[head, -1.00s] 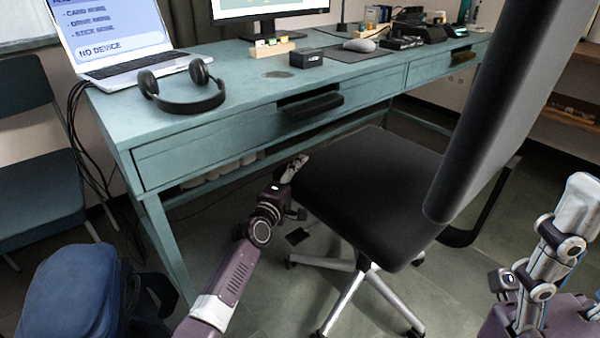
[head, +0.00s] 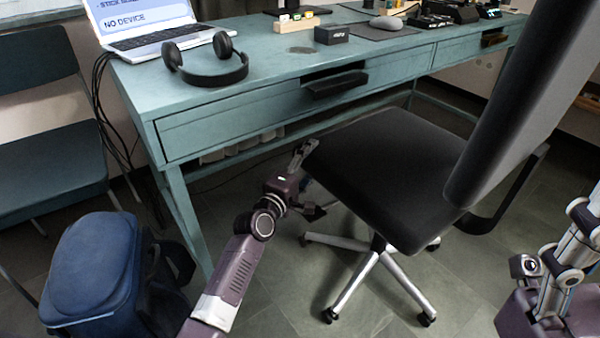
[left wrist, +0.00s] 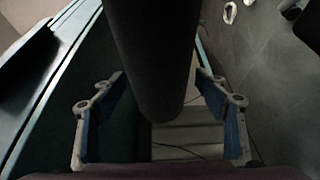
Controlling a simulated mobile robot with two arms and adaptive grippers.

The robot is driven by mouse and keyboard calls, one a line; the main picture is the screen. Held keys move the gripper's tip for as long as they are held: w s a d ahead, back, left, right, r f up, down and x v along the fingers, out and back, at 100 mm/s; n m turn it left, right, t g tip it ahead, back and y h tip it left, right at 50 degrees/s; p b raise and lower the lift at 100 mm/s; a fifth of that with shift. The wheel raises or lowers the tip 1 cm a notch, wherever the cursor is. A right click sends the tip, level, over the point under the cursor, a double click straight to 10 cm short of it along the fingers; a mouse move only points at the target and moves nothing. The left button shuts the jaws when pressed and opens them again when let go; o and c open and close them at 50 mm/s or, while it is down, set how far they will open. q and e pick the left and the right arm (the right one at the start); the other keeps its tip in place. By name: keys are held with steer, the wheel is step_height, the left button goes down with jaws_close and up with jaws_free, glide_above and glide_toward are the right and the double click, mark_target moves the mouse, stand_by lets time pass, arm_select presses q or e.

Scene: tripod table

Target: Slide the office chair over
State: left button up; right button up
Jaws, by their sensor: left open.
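The office chair has a black seat (head: 385,165), a tall dark backrest (head: 525,110) and a silver star base on casters (head: 375,275). It stands at the front of the teal desk, with its seat near the desk's edge. My left gripper (head: 315,178) is open at the seat's left edge, one finger above and one below in the head view. In the left wrist view the dark seat edge (left wrist: 155,60) reaches between the two spread fingers (left wrist: 163,115); I cannot tell if they touch it. My right arm shows at the right edge; its gripper is out of view.
The teal desk (head: 240,110) carries a laptop (head: 150,35), headphones (head: 205,65) and a small black box (head: 330,34). A blue backpack (head: 95,270) sits on the floor at left, by a dark teal chair (head: 50,160).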

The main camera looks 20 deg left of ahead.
arm_select(q)
steer(key=s, duration=0.4)
steer(key=s+a, duration=0.1)
steer(key=s, duration=0.1)
steer(key=shift+s, duration=0.15)
